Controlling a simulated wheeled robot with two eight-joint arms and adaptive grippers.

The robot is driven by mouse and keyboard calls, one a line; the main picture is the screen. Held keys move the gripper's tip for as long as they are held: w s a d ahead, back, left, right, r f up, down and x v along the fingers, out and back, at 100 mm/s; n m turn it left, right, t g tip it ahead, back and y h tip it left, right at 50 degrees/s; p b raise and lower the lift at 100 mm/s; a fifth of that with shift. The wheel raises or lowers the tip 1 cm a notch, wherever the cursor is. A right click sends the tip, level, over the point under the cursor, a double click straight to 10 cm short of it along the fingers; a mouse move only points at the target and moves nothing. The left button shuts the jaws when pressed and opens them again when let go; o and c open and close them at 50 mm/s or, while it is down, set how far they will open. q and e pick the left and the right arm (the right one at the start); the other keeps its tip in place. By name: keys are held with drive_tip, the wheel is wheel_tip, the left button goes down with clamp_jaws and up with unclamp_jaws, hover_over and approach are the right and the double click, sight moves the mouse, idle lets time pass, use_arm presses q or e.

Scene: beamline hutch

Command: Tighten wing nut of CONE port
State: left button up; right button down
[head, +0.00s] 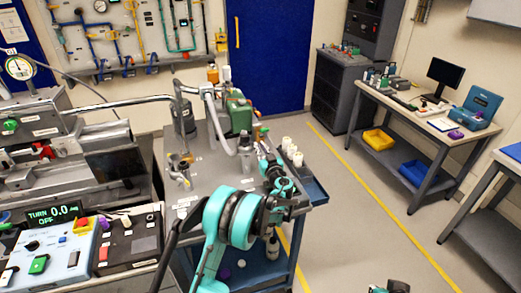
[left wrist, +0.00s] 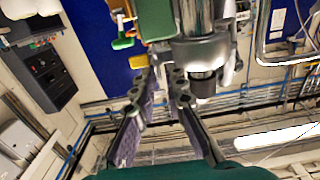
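My left gripper (head: 266,158) is over the right side of the grey-topped cart (head: 205,185), beside the green unit (head: 239,112); my teal arm partly hides it. In the left wrist view the two dark fingers with purple pads (left wrist: 164,85) are apart, with nothing between them. A metal cylinder with a dark knob-like end (left wrist: 203,80) is just beyond and right of the fingertips. Grey pipework and fittings (head: 180,165) stand on the cart with small white labels too small to read. I cannot make out the CONE port or its wing nut.
White bottles (head: 292,153) stand at the cart's right edge. A workbench with a monitor (head: 444,76) is at right. Open floor (head: 350,205) lies between. Part of my other arm shows at the bottom edge.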

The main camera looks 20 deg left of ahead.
use_arm(q)
clamp_jaws()
idle(0.3)
drive_tip(key=f+m+b, duration=0.1)
drive_tip(key=m, duration=0.7)
drive_tip(key=d+f+m+b, duration=0.1)
drive_tip(key=m+b, duration=0.1)
drive_tip(key=m, duration=0.6)
drive_tip(key=f+m+b, duration=0.1)
drive_tip(key=m+b, duration=0.1)
drive_tip(key=m, duration=0.6)
drive_tip(key=shift+w+d+m, duration=0.15)
drive_tip(key=shift+w+m, duration=0.15)
drive_tip(key=shift+w, duration=0.1)
idle(0.3)
